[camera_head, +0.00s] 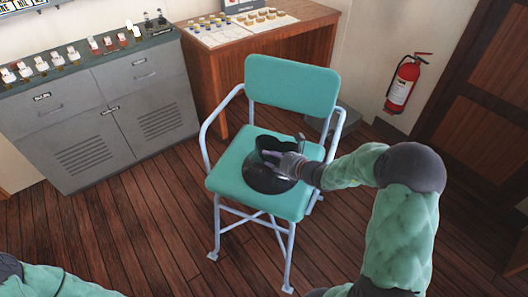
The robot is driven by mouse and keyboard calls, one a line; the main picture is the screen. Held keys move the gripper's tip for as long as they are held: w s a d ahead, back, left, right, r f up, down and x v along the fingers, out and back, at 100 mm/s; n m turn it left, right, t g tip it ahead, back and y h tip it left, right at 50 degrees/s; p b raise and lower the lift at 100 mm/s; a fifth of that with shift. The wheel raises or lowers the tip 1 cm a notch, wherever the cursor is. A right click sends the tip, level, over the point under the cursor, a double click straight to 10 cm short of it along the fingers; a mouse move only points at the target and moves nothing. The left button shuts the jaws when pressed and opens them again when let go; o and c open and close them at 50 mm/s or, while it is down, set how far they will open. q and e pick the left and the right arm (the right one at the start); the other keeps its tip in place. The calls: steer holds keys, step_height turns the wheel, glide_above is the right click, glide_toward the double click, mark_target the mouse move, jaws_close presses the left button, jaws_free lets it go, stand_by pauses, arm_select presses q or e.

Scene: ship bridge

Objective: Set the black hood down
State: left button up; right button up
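The black hood (268,179) is a dark, rounded piece with a wide lower part and a raised, open upper part. It is over the middle of the teal seat of the chair (228,172), on it or just above it; I cannot tell which. My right gripper (273,157) comes in from the right and its grey fingers lie against the hood's upper part. Whether they are closed on it is unclear. My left arm shows only at the bottom left corner, and its gripper is out of view.
A grey cabinet (135,105) with switches on top stands at the left. A wooden desk (262,45) with small pieces on sheets is behind the chair. A red fire extinguisher (402,84) hangs on the wall at right. The plank floor (130,235) left of the chair is clear.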

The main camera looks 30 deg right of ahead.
steer(key=p+v, duration=0.2)
steer(key=v, duration=0.4)
steer(key=s+a+f+n+g, duration=0.4)
steer(key=s+a+f+n, duration=0.1)
steer(key=a+f+n, duration=0.4)
steer(key=s+a+f+n+g+y, duration=0.1)
steer(key=s+a+f+n+g, duration=0.3)
steer(key=a+f+n, duration=0.6)
steer(key=s+a+f+n+g, duration=0.5)
steer(key=s+a+f+n, duration=0.2)
steer(key=n, duration=0.6)
step_height(320, 180, down, 2)
steer(key=a, duration=0.3)
steer(key=shift+f+n, duration=0.15)
steer(key=shift+n, duration=0.15)
